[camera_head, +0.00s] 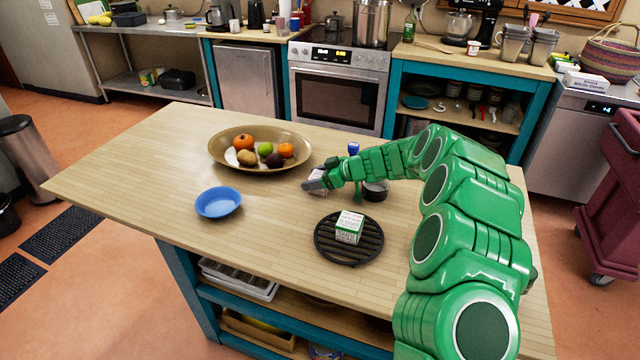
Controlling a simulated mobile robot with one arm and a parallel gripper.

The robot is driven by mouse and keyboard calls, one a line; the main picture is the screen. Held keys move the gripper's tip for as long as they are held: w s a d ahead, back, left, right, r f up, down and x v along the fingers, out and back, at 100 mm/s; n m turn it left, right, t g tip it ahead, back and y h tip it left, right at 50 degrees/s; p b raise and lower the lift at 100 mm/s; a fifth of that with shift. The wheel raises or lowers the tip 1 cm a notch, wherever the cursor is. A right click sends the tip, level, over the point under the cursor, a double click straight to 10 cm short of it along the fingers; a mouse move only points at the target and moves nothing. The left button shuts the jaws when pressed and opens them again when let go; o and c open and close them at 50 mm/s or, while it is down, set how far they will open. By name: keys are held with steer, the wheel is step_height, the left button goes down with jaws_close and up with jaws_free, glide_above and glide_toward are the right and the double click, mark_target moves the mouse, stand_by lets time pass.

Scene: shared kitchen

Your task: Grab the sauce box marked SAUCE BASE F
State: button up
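A small white box with green print (349,228) stands on a round black slatted trivet (326,246) on the island; its label is too small to read. My gripper (312,185) is farther back on the island, at the end of my green arm, and points left. A second whitish box-like item (320,175) shows right at my gripper, partly hidden by it. I cannot tell whether my fingers are around this item or only in front of it. Which of the two is marked SAUCE BASE F is not readable.
A tan bowl of fruit (219,155) stands behind and left of my gripper, and a blue bowl (218,202) is to the left. A dark cup (376,192) and a blue-capped item (353,149) stand close to my arm. The island's left end is clear.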

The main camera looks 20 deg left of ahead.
mark_target(315, 176)
steer(key=c, duration=0.6)
steer(key=shift+r, duration=0.1)
steer(key=shift+r, duration=0.2)
step_height(315, 176, up, 3)
steer(key=shift+s+d+r, duration=0.1)
steer(key=shift+s, duration=0.05)
steer(key=shift+s+d+r, duration=1.25)
steer(key=shift+s+r, duration=0.3)
steer(key=shift+s, duration=0.35)
steer(key=shift+s+d+r, duration=1.2)
steer(key=shift+s+r, duration=0.3)
steer(key=shift+s, duration=0.45)
steer(key=shift+s+d+r, duration=1.25)
steer(key=shift+s+r, duration=0.3)
steer(key=shift+s, duration=0.35)
